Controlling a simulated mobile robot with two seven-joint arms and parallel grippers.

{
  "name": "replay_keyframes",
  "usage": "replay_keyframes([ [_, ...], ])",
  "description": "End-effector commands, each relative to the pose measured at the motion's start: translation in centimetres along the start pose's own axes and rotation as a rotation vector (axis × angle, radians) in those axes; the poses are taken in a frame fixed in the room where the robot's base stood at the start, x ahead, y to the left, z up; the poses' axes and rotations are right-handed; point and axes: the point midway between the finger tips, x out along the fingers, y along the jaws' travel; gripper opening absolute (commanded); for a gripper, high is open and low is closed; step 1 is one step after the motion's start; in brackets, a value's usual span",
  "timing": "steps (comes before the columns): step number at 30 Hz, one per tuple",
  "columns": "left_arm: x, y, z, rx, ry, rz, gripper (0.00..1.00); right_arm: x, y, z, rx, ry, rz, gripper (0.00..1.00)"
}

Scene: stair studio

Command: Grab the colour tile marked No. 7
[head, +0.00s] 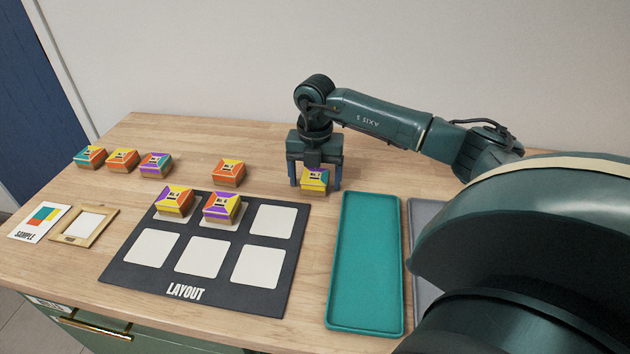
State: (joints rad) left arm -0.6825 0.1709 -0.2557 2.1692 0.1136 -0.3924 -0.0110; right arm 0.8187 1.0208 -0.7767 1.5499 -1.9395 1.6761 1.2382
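My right gripper (315,178) points down over the table's back middle. Its two fingers stand on either side of a yellow, teal and purple colour tile (314,183), with small gaps showing, so it looks open around the tile. This tile appears to rest on the table. More colour tiles stand to the left: a red-orange and yellow one (228,172), a purple and teal one (156,165), an orange one (122,159) and a teal and yellow one (89,156). The numbers are too small to read. My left gripper is not in view.
A dark layout board (120,270) has white squares; two colour tiles, one (175,200) and another (222,207), sit on its back row. An empty teal tray (366,262) lies right of it, beside a grey tray (420,215). A sample card (40,221) and wooden frame (108,213) lie left.

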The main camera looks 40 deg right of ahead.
Motion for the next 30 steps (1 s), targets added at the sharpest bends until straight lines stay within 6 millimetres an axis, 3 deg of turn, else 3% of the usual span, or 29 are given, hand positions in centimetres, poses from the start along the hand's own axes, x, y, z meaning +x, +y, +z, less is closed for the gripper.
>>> replay_keyframes([
  [18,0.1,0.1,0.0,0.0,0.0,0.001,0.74,-0.1,0.0,0.0,0.0,0.0,0.001,0.29],
  [26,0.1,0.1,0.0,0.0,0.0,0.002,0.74,-0.6,0.1,0.1,0.0,-0.002,0.003,0.29],
  [30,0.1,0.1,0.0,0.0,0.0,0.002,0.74,-2.6,0.1,0.1,0.0,-0.005,0.005,0.29],
])
